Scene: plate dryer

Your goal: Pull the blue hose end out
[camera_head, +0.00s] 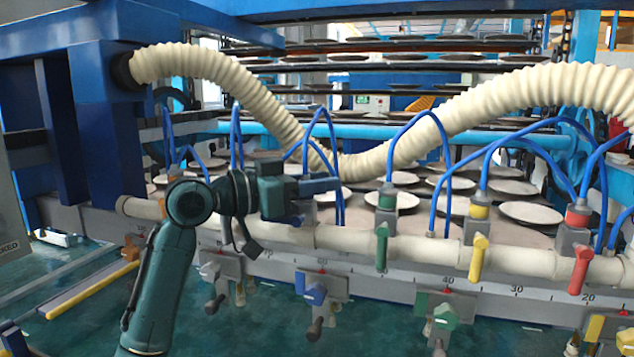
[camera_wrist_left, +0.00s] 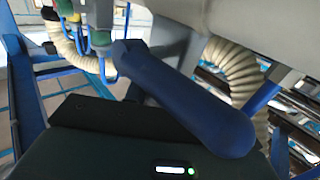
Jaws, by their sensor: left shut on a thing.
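My left gripper (camera_head: 318,188) is at the white pipe (camera_head: 345,240), beside the blue hoses (camera_head: 317,122) that arch down to it. It is shut, apparently on the blue hose end, but the gripper body hides the hold in the head view. In the left wrist view a big blue valve handle (camera_wrist_left: 190,100) crosses close in front of my dark gripper body (camera_wrist_left: 130,145). The fingertips do not show there. My right gripper is not in view.
Green (camera_head: 382,247), yellow (camera_head: 478,257) and red (camera_head: 580,268) valve handles stand along the pipe to the right. A ribbed cream hose (camera_head: 215,72) sags behind my gripper. Racks of plates (camera_head: 530,212) fill the back.

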